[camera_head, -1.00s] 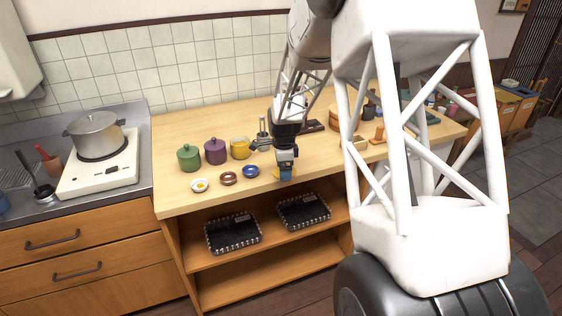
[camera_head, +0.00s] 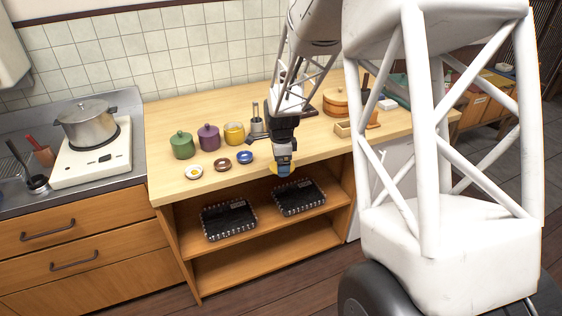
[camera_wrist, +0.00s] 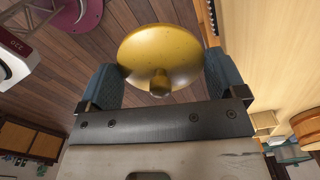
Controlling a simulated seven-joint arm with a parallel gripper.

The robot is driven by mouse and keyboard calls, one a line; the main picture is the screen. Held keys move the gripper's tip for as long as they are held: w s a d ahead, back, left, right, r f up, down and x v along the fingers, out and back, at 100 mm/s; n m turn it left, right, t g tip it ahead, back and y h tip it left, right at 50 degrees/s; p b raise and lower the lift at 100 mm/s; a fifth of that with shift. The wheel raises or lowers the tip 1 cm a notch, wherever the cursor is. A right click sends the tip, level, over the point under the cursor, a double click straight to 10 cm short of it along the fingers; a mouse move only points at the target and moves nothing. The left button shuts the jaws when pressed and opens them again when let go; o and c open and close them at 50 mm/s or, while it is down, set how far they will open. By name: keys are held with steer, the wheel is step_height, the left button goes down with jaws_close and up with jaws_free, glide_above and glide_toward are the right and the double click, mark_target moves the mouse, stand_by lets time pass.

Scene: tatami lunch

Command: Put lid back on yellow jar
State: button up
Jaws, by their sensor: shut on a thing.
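The yellow jar (camera_head: 234,133) stands upright on the wooden counter, at the right end of a row of jars. No lid shows on it. My gripper (camera_head: 284,171) is at the counter's front edge, to the right of and nearer than the jar. It is shut on the yellow lid (camera_wrist: 160,55), which has a small knob on the side facing the wrist camera. In the wrist view the blue fingers (camera_wrist: 160,88) stand on either side of the lid. A little yellow of the lid (camera_head: 272,168) shows beside the fingers in the head view.
Lidded green (camera_head: 182,146) and purple (camera_head: 209,138) jars stand left of the yellow jar. Three small dishes, white (camera_head: 193,172), brown (camera_head: 222,164) and blue (camera_head: 245,157), lie in front. A utensil holder (camera_head: 258,127) stands close right of the yellow jar. Black trays (camera_head: 229,220) sit on the shelf below.

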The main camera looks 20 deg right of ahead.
stand_by(0.3)
steer(key=w+a+r, duration=0.2)
steer(key=w+r, duration=0.1)
steer(key=w, duration=0.6)
steer(key=w+a+r, duration=0.3)
steer(key=w, duration=0.7)
steer(key=w+a+r, duration=0.2)
steer(key=w+a, duration=0.1)
steer(key=w, duration=0.7)
steer(key=shift+a+r+n, duration=0.2)
steer(key=shift+r+n, duration=0.2)
steer(key=shift+f, duration=0.25)
steer(key=shift+s+f, duration=0.1)
steer(key=shift+f, duration=2.9)
steer(key=shift+f, duration=0.15)
steer(key=o, duration=0.6)
steer(key=shift+o, duration=0.2)
